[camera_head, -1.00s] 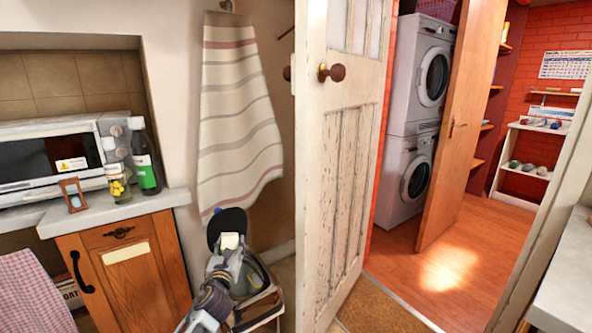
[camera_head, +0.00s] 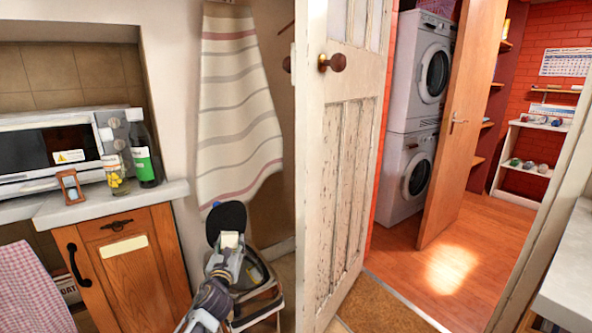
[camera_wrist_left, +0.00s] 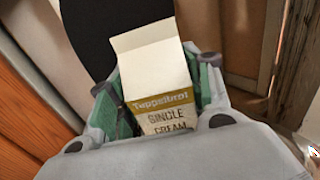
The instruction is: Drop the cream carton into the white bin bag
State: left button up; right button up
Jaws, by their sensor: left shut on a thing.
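The cream carton (camera_head: 229,239) is a small white box with a gold-brown band; its "single cream" lettering shows in the left wrist view (camera_wrist_left: 165,95). My left gripper (camera_head: 226,248) is shut on it, with a greenish finger on each side in the left wrist view (camera_wrist_left: 160,88). The carton is in front of the raised black bin lid (camera_head: 227,217). The bin (camera_head: 262,300) stands below and to the right, largely hidden by my arm. I cannot clearly make out the white bin bag or its opening. My right gripper is not in view.
A wooden cabinet (camera_head: 135,275) with a worktop stands left of the bin. A jar (camera_head: 116,177), dark bottle (camera_head: 146,155) and sand timer (camera_head: 71,187) stand on it. A striped towel (camera_head: 235,110) hangs above the bin. An open white door (camera_head: 335,190) stands to the right.

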pick_arm(q)
jog(key=o, duration=1.3)
jog(key=shift+r, duration=0.1)
jog(key=shift+s, duration=0.15)
jog(key=shift+s+d, duration=0.15)
jog(key=shift+s, duration=2.8)
jog(key=shift+s+d, duration=0.15)
jog(key=shift+s, duration=2.75)
